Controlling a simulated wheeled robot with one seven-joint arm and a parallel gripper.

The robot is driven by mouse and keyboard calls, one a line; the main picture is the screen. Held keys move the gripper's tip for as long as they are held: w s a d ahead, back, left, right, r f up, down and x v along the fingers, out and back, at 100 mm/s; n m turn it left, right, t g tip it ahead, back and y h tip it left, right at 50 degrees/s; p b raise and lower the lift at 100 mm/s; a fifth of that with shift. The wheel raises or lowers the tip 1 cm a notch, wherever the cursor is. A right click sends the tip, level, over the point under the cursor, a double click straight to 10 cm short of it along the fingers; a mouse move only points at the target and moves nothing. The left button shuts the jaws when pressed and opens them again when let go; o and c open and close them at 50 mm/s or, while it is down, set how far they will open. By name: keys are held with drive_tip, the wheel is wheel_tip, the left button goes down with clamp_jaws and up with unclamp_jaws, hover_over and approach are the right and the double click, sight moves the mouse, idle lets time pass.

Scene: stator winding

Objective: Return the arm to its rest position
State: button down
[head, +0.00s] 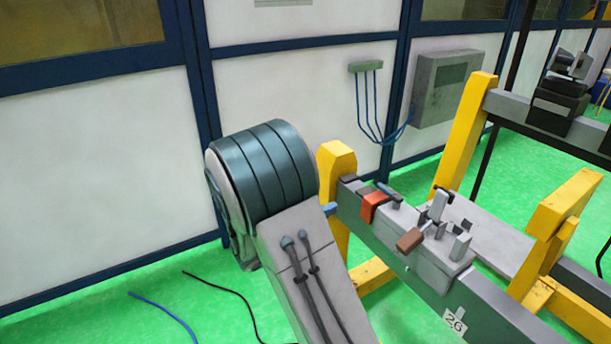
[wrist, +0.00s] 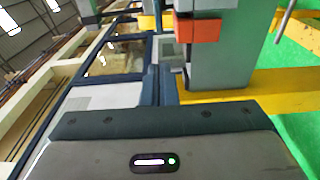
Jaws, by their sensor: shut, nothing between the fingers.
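My gripper (wrist: 165,122) shows at the bottom of the wrist view as a broad grey housing with a dark front edge, a white light and a green light. It is shut with nothing held.
A grey beam (head: 483,314) on yellow supports (head: 337,163) carries an orange block (head: 373,206), a brown block (head: 410,240) and small metal fittings. A grey wall box (head: 446,87) and a blue-framed white wall stand behind. Green floor (head: 90,315) is open at lower left, with loose cables.

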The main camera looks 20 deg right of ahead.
drive_tip(key=s+d+r+m+g+y+p, duration=0.15)
drive_tip(key=s+g+y, duration=0.25)
drive_tip(key=s, duration=0.4)
drive_tip(key=s+r+m+g+y+p, duration=0.2)
drive_tip(key=s+g+y, duration=0.15)
drive_tip(key=s, duration=0.35)
drive_tip(key=s+a+r+t+y+p, duration=0.3)
drive_tip(key=s+a+r+y, duration=0.3)
drive_tip(key=a+y, duration=0.3)
drive_tip(key=shift+s+a+r+t+p, duration=0.35)
drive_tip(key=shift+s+a+t, duration=0.3)
drive_tip(key=shift+a, duration=0.45)
drive_tip(key=shift+w+f+m+y, duration=0.1)
drive_tip(key=shift+m+y, duration=0.15)
